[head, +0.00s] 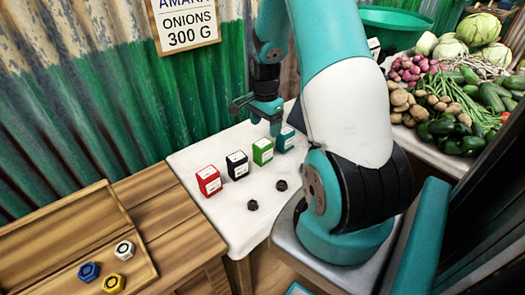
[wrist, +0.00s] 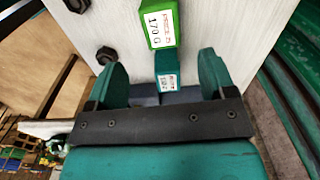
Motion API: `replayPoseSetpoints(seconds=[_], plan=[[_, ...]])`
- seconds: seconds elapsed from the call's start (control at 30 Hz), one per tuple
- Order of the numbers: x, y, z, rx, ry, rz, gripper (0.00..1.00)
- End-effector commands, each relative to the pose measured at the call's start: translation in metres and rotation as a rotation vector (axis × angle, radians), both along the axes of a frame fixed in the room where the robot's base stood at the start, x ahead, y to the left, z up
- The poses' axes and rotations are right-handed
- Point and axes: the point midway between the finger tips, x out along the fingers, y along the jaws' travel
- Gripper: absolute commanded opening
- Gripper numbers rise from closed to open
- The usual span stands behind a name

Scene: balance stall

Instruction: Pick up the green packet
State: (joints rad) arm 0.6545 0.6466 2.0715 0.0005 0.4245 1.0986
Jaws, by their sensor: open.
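The green packet (head: 262,152) stands upright on the white-topped table, third from the left in a row of packets. In the wrist view the green packet (wrist: 160,22) is at the top centre, just beyond my fingertips, with a white label reading 170 G. My gripper (head: 265,122) is open above the table, near the green and teal packets. In the wrist view my gripper (wrist: 162,65) has its two teal fingers spread wide. The teal packet (wrist: 167,78) appears between them, below the fingers, and nothing is visibly held.
A red packet (head: 208,181), a black packet (head: 237,165) and the teal packet (head: 285,140) share the row. Two dark hex weights (head: 281,185) lie in front. A wooden tray (head: 60,222) with coloured nuts is at left. Vegetables (head: 455,110) lie at right. A corrugated wall stands behind.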

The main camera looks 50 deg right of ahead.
Motion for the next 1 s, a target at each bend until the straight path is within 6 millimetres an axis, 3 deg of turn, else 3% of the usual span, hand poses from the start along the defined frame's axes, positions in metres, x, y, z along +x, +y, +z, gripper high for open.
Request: replayPoseSetpoints(seconds=[0.1, 0.37, 0.63, 0.93, 0.97, 1.0], plan=[[-0.001, 0.0, -0.022, 0.003, 0.003, 0.0, 0.77], [0.0, 0.002, -0.042, 0.001, 0.002, 0.001, 0.77], [0.003, 0.007, -0.081, 0.001, 0.002, 0.001, 0.77], [0.004, 0.006, -0.088, 0.0, -0.002, 0.001, 0.77], [0.004, 0.007, -0.088, 0.0, -0.002, 0.001, 0.74], [0.004, 0.007, -0.088, 0.0, -0.002, 0.001, 0.65]])
